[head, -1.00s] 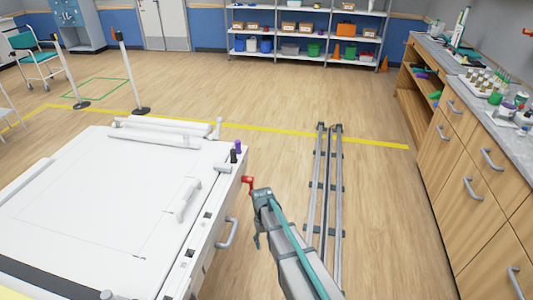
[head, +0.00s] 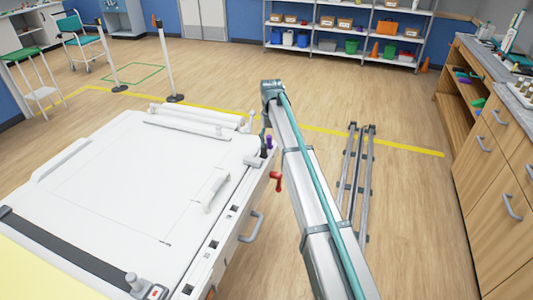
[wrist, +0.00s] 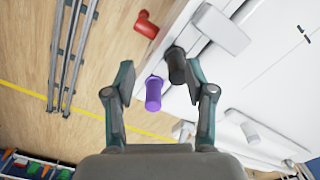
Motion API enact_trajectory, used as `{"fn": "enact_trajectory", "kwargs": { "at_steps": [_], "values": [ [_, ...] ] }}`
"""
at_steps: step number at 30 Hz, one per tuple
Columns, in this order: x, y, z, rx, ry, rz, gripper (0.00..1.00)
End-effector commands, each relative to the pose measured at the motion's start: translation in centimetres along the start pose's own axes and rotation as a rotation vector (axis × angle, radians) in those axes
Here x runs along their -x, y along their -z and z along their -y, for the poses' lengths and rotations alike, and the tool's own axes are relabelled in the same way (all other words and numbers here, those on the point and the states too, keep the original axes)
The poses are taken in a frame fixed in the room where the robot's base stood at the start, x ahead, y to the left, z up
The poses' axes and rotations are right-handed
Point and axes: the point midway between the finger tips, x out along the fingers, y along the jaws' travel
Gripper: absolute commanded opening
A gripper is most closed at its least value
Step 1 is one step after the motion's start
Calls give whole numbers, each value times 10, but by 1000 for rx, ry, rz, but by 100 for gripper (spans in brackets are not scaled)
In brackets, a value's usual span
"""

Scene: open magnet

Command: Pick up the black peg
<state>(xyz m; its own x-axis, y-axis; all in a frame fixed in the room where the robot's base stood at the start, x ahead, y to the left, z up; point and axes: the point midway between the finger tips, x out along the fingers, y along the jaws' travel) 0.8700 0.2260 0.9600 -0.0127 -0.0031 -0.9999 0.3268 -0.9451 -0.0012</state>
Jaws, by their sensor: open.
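The black peg (wrist: 176,66) stands at the edge of the white table (head: 130,185), with a purple peg (wrist: 153,93) close beside it. My gripper (wrist: 160,78) is open and empty in the wrist view. Both pegs show in the gap between its fingers, the black one nearer the right finger. I cannot tell how far above the pegs the fingertips are. In the head view the black peg (head: 263,152) and the purple peg (head: 269,142) show at the table's right corner, just below the end of my arm.
A red crank handle (head: 276,181) sticks out from the table's side. A white block (wrist: 222,28) lies beside the black peg. A grey handle (head: 251,227) is on the table's side. Metal rails (head: 356,185) run along the floor, and a wooden counter (head: 490,150) stands right.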

Motion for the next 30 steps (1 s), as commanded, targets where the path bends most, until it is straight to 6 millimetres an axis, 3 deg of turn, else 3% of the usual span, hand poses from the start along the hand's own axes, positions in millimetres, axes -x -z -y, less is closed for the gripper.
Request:
{"fn": "enact_trajectory", "kwargs": {
  "at_steps": [1,3,8,19,30],
  "values": [
    [18,15,6,10,-1,-7,55],
    [35,23,12,19,-1,-10,55],
    [46,29,18,29,-1,-12,55],
    [0,28,18,28,-1,-11,55],
    [-25,27,21,28,-1,-11,55]
  ]
}}
